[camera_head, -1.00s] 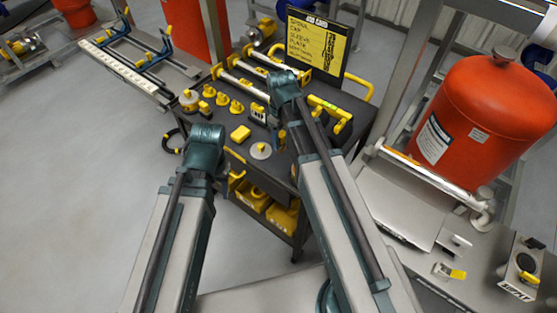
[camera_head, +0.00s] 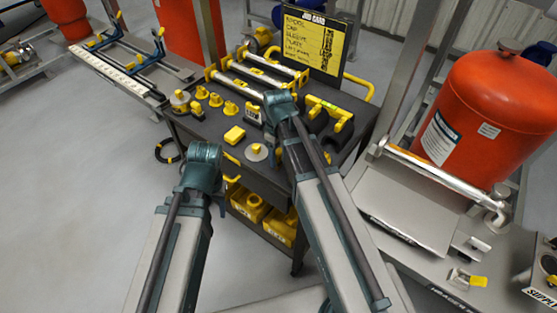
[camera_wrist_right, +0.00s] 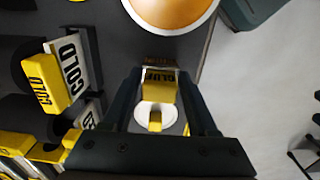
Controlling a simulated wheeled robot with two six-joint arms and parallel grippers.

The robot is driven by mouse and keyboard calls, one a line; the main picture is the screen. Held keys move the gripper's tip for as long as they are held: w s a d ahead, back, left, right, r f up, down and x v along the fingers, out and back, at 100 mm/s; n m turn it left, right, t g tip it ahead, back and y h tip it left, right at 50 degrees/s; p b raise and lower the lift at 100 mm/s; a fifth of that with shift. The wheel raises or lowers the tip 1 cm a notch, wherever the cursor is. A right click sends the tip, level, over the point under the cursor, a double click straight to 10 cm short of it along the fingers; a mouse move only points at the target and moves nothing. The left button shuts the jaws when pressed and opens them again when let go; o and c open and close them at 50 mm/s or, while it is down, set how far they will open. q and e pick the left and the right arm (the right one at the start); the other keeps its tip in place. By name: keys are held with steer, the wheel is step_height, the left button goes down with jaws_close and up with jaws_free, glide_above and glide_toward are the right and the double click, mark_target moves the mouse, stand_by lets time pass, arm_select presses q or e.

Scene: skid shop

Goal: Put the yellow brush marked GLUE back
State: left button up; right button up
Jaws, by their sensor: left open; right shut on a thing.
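In the right wrist view, my right gripper (camera_wrist_right: 158,82) is shut on the yellow brush marked GLUE (camera_wrist_right: 158,92). In the head view, my right arm (camera_head: 300,150) reaches over the dark cart top (camera_head: 215,128) and hides most of the gripper. My left gripper (camera_head: 221,203) is open and mostly hidden beneath its wrist, beside the cart's near left side.
A job card board (camera_head: 320,45) stands behind. Yellow bins (camera_head: 250,204) fill the lower shelf. An orange tank (camera_head: 490,115) stands right. An orange round thing (camera_wrist_right: 170,12) borders the wrist view.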

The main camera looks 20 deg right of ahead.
mark_target(278, 152)
steer(key=shift+f, duration=0.2)
steer(key=o, duration=1.2)
steer(key=shift+r, duration=0.15)
step_height(278, 152, up, 12)
steer(key=p, duration=1.2)
steer(key=s+a+m, duration=0.1)
steer(key=s+a, duration=0.2)
steer(key=s, duration=0.1)
steer(key=s+a+m, duration=0.1)
steer(key=s+a, duration=0.3)
steer(key=s, duration=0.1)
steer(key=s+a+m+h, duration=0.1)
steer(key=s+a, duration=0.2)
steer(key=s, duration=0.2)
steer(key=shift+s+a+r+m, duration=0.15)
steer(key=shift+a+m, duration=0.1)
steer(key=shift+m, duration=0.15)
